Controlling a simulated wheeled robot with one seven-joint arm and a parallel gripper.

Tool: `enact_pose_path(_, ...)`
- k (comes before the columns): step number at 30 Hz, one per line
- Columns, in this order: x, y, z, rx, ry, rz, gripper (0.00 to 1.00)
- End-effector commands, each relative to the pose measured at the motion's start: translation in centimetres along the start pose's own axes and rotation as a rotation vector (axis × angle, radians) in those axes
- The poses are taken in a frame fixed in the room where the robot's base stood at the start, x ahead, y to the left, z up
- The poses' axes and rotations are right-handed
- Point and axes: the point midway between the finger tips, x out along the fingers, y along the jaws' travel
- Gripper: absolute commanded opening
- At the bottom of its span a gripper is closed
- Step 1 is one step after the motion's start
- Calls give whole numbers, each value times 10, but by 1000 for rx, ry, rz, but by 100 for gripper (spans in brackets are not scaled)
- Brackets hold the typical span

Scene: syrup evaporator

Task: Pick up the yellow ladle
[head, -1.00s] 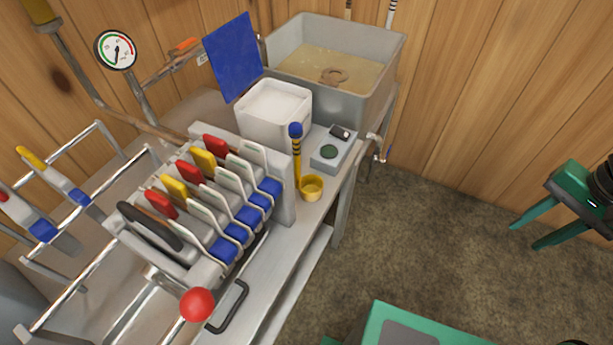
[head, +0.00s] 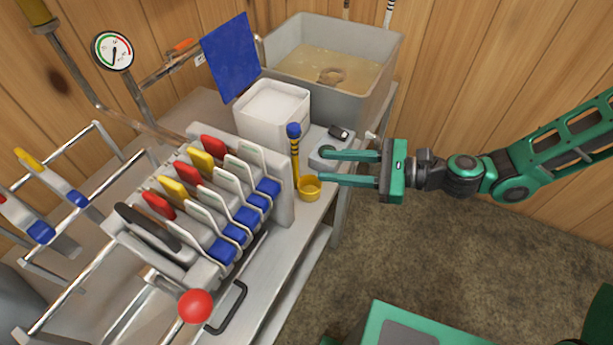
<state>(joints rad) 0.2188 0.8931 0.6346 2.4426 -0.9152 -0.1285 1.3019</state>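The yellow ladle (head: 309,188) stands on the metal bench beside the end of the rack. Its small round cup is at the bottom. Its upright yellow handle (head: 296,168) has dark bands and a blue knob on top. My green gripper (head: 321,167) reaches in from the right with its two fingers apart and pointing left. The fingertips are just right of the handle, and the lower one appears over or beside the cup. Nothing shows between the fingers except the bench and part of a grey box. I cannot tell whether a finger touches the ladle.
A rack (head: 283,192) with red, yellow and blue handles stands close left of the ladle. A grey basin (head: 365,88) stands at the back.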

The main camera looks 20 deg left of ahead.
Motion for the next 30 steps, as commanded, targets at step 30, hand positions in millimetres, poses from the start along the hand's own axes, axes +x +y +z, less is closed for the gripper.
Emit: enact_pose_path(30,97,-26,49,205,-174,-82,34)
